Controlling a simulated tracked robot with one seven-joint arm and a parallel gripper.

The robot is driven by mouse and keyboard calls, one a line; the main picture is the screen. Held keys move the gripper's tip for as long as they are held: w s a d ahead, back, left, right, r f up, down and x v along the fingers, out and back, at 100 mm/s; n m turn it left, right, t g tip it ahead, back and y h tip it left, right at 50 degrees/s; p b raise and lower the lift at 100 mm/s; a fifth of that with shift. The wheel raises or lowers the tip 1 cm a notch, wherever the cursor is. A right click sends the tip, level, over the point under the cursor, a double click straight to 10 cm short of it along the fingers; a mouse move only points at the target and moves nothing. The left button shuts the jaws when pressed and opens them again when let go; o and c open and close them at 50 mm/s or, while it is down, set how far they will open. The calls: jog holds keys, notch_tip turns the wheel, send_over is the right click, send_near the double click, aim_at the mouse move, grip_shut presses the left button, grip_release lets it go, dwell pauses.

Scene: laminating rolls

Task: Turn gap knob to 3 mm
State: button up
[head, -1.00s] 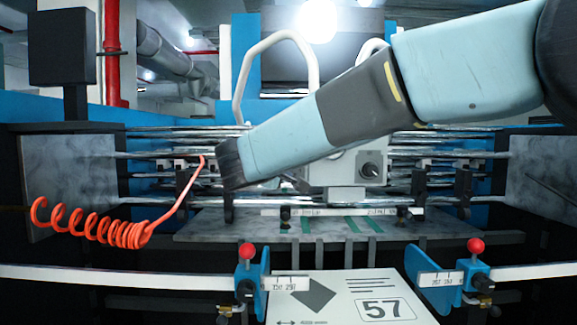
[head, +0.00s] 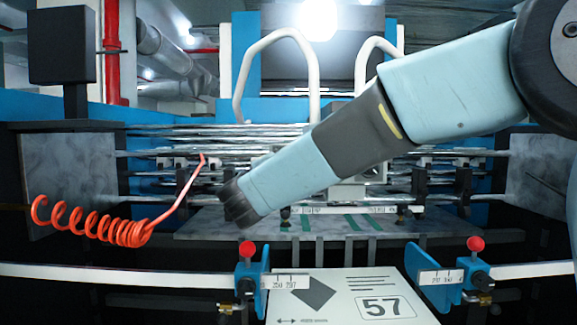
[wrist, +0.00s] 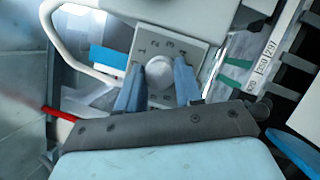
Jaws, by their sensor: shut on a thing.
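The gap knob (wrist: 160,74) is a pale round knob on a light grey dial plate (wrist: 146,36) with numerals along its far side, seen in the wrist view. The fingers of my gripper (wrist: 157,68) are blue and stand on either side of the knob, shut on it. I cannot make out a pointer or which numeral it marks. In the head view my arm comes in from the right and ends in a dark tip at left of centre. The fingers and the gripped knob cannot be made out there.
An orange coiled hose (head: 105,225) hangs left of my arm's end. Two blue side guides (head: 250,270) (head: 470,273) with red knobs stand in front, beside a sheet marked 57 (head: 345,300). White curved handles (head: 283,50) rise behind.

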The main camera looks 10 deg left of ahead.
jog(key=shift+f+n, duration=0.15)
jog(key=shift+n, duration=0.15)
jog(key=o, duration=1)
jog(key=shift+w, duration=0.1)
jog(key=v, duration=1.4)
jog(key=shift+w+f, duration=0.1)
jog(key=shift+f, duration=0.05)
jog(key=shift+o, duration=0.2)
jog(key=shift+d, duration=0.1)
